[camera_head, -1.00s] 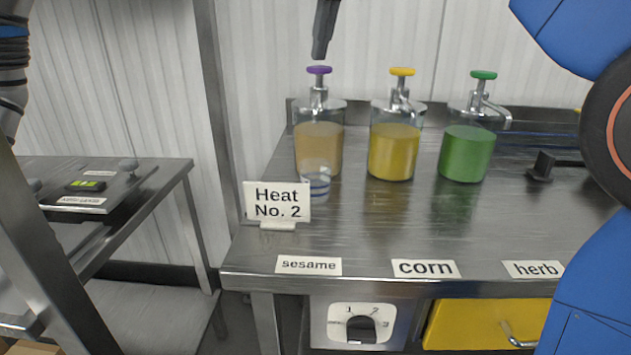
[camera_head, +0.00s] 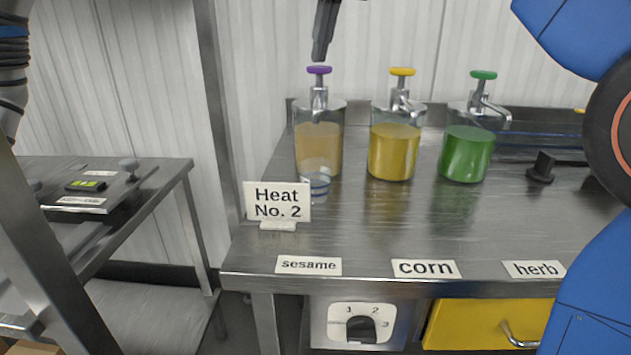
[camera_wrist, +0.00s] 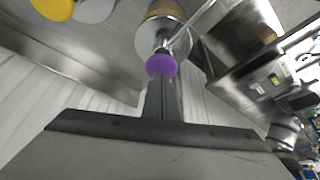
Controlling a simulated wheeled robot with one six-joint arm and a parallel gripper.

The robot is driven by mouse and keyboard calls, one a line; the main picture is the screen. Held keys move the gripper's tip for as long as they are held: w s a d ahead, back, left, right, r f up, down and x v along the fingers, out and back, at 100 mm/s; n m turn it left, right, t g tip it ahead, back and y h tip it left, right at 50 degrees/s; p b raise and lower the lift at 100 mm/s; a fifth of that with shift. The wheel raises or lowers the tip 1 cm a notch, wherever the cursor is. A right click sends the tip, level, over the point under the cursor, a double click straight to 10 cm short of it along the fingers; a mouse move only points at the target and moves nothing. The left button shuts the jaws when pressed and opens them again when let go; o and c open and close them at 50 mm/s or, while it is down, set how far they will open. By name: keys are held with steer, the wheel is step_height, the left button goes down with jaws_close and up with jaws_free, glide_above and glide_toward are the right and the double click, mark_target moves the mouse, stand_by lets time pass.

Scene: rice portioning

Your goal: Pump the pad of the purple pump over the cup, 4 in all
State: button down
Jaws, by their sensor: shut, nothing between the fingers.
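The purple pump pad (camera_head: 319,70) tops the clear jar of tan liquid (camera_head: 318,145) at the left of the pump row. A small clear cup (camera_head: 316,180) with blue bands stands in front of that jar, partly behind the sign. In the wrist view the shut fingers (camera_wrist: 163,85) reach toward the purple pad (camera_wrist: 160,65); contact cannot be told there. The cup's contents are unclear.
A yellow-topped pump (camera_head: 394,150) and a green-topped pump (camera_head: 467,152) stand to the right. A "Heat No. 2" sign (camera_head: 277,202) stands near the front left. The counter's front middle is clear. A lower table with a scale (camera_head: 90,186) is at left.

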steer(key=shift+f, duration=1.35)
steer(key=shift+r, duration=1.5)
steer(key=shift+f, duration=0.1)
